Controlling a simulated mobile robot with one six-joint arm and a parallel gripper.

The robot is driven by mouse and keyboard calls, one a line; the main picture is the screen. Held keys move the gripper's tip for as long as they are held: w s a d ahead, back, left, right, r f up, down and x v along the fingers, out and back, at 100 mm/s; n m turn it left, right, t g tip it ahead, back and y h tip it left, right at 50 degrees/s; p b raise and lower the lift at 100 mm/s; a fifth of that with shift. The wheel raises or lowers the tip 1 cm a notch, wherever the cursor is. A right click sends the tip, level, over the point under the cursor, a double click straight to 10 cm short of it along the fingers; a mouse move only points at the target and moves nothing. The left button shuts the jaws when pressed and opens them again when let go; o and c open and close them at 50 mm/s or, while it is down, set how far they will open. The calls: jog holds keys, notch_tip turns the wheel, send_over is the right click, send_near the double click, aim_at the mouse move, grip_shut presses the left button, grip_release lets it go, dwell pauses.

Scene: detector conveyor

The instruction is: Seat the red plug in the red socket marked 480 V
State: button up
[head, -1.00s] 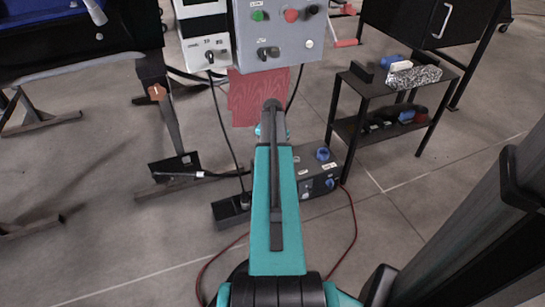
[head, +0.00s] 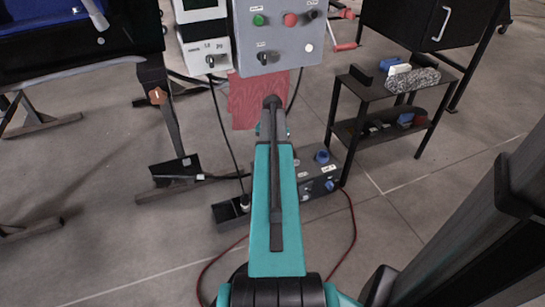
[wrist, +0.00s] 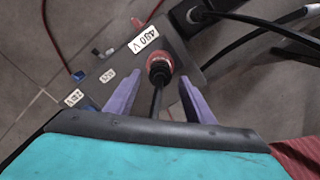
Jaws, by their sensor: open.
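In the wrist view the red plug (wrist: 160,68) shows as a red collar with a dark body and a black cable. It is at the red socket beside the white 480 V label (wrist: 143,38). The plug covers the socket, and I cannot tell how deeply it sits. My gripper (wrist: 159,80) is open. Its two purple fingers stand apart on either side of the plug and cable, with visible gaps. In the head view my arm hides the gripper and plug; part of the grey socket box (head: 312,190) shows to the right of the arm.
Two other labels and blue parts lie along the box. A black tray (head: 229,215) with a cable end stands left of my arm. A control panel (head: 278,40) hangs above, with a red cloth (head: 246,100) below. A black shelf cart (head: 368,92) stands right. A red cable crosses the floor.

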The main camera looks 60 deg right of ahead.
notch_tip(320, 180, up, 9)
jog(key=p, duration=0.3)
jog(key=shift+r, duration=0.2)
dwell(0.6)
jog(key=w+a+f+n+g, duration=0.1)
jog(key=w+a+f+n, duration=0.15)
jog(key=a+f, duration=0.65)
jog(key=w+a+f+n+y, duration=0.1)
jog(key=w+a+f+n, duration=0.3)
jog(key=a, duration=1)
jog(key=w+a+f+n+g, duration=0.1)
jog(key=a+f+n, duration=0.1)
jog(key=a+f, duration=0.7)
jog(key=s+a+f+n+g, duration=0.1)
jog(key=s+a+f+n, duration=0.1)
jog(key=s+a, duration=0.4)
jog(key=s+a+f+n+g, duration=0.1)
jog(key=s+a+f+n, duration=0.2)
jog(key=a, duration=0.9)
jog(key=s+a+f+n+h, duration=0.1)
jog(key=s+a+f, duration=0.3)
jog(key=s+a, duration=0.4)
jog(key=shift+s+a+f+n+g, duration=0.15)
jog(key=shift+s+a+n+g, duration=0.3)
jog(key=shift+n, duration=0.4)
jog(key=shift+d, duration=0.1)
